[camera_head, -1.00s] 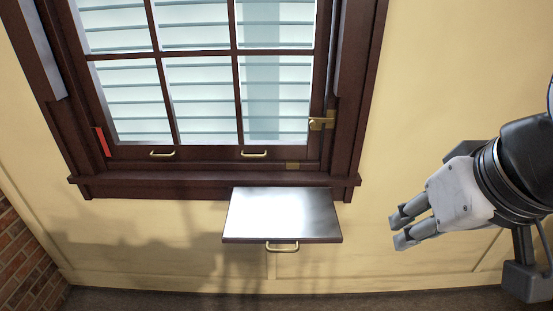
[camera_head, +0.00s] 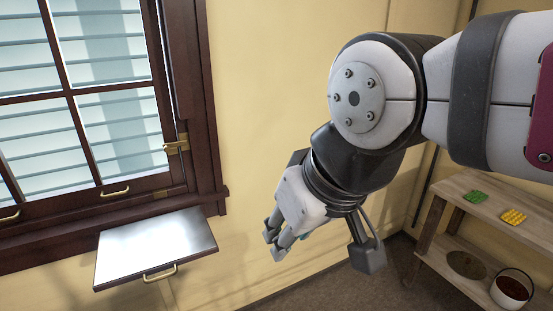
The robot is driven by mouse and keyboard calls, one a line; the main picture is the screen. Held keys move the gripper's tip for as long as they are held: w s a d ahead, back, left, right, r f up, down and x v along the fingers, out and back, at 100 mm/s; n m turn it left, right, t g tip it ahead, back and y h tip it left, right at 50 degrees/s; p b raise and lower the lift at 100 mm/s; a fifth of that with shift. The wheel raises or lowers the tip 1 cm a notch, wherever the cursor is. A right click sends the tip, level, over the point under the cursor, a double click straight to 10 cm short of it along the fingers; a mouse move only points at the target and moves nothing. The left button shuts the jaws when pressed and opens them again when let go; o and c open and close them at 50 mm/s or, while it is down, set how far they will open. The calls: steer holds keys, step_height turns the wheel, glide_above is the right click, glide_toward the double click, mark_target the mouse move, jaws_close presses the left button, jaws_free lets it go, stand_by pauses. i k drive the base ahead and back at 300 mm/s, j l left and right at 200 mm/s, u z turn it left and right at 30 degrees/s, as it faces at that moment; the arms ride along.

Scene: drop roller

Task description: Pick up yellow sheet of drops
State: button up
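The yellow sheet of drops (camera_head: 513,217) lies flat on the top of a wooden shelf table (camera_head: 470,188) at the right. A green sheet of drops (camera_head: 476,196) lies a little to its left on the same top. My gripper (camera_head: 273,245) hangs in the middle of the view, well to the left of both sheets, in front of the wall. Its two fingers point down and left, with nothing seen between them. The fingers look slightly apart. My arm crosses the upper right of the view.
A round dark bowl or pot (camera_head: 511,289) and a flat round brown thing (camera_head: 466,265) are on the lower shelf. A metal-topped tray with a brass handle (camera_head: 150,250) juts out below the window (camera_head: 90,90) at left. Open floor (camera_head: 345,288) lies between.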

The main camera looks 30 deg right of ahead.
mark_target(513, 217)
steer(key=k+l+z, duration=0.2)
steer(key=z, duration=0.3)
steer(key=k+l+z, duration=0.2)
steer(key=z, duration=0.25)
steer(key=l+z, duration=0.1)
steer(key=z, duration=1)
steer(key=i+j+z, duration=0.5)
steer(key=i, duration=0.35)
steer(key=i+j+z, duration=0.45)
steer(key=i+j, duration=0.25)
steer(key=i, duration=0.1)
